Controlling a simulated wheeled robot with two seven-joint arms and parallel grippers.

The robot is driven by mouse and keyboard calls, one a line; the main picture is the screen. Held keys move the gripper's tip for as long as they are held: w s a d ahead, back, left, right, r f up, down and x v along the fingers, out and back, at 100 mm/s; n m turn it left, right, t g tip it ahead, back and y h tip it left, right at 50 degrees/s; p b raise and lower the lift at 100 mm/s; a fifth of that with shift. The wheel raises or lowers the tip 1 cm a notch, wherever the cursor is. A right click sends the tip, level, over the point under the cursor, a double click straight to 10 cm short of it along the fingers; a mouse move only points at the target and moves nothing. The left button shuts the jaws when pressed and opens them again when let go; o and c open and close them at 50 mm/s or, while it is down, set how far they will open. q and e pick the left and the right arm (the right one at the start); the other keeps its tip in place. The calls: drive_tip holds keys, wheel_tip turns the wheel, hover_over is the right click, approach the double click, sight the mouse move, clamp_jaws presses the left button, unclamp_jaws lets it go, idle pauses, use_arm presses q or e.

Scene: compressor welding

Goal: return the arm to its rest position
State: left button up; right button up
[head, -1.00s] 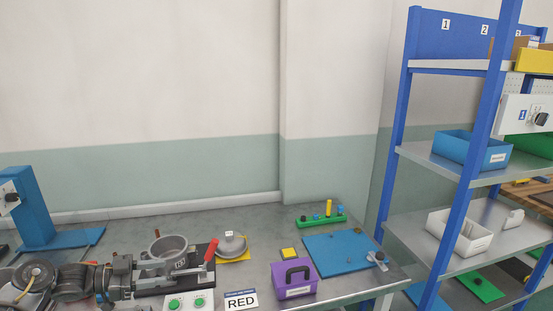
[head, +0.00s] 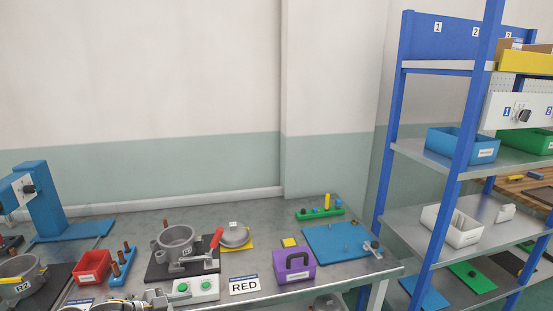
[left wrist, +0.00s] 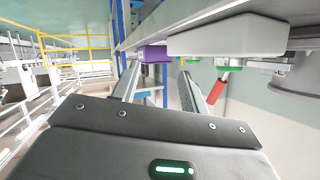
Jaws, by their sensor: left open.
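My left arm (head: 145,303) shows only as a small part at the bottom edge of the head view, in front of the table (head: 350,279). In the left wrist view, which looks upside down, my left gripper (left wrist: 157,82) is open. Its two fingers are apart with nothing between them. The table edge, the purple box (left wrist: 155,53) and the underside-up button box (left wrist: 228,36) lie beyond the fingers, not touching them. My right gripper is not seen.
The grey pot fixture (head: 180,247) with its red handle, the button box (head: 196,289), RED sign (head: 244,285) and purple box (head: 294,266) stand on the table. A red bin (head: 91,267) is left. A blue shelf rack (head: 384,170) stands right.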

use_arm(q)
drive_tip(key=s+d+f+n+t+y, duration=0.2)
drive_tip(key=s+d+f+n+y, duration=0.3)
drive_tip(key=s+f, duration=0.4)
drive_tip(key=s+a+n+g+y, duration=0.2)
drive_tip(key=s+n+g+y, duration=0.1)
drive_tip(key=s, duration=1)
drive_tip(key=s+a+n+g+y, duration=0.2)
drive_tip(key=s+n+g+y, duration=0.15)
drive_tip(key=s, duration=1.05)
wheel_tip(320, 180, down, 26)
drive_tip(key=g, duration=0.2)
drive_tip(key=s+a+f, duration=0.3)
drive_tip(key=s+f, duration=1.2)
drive_tip(key=s, duration=0.2)
drive_tip(key=shift+f+g+h, duration=0.25)
drive_tip(key=shift+g+h, duration=0.1)
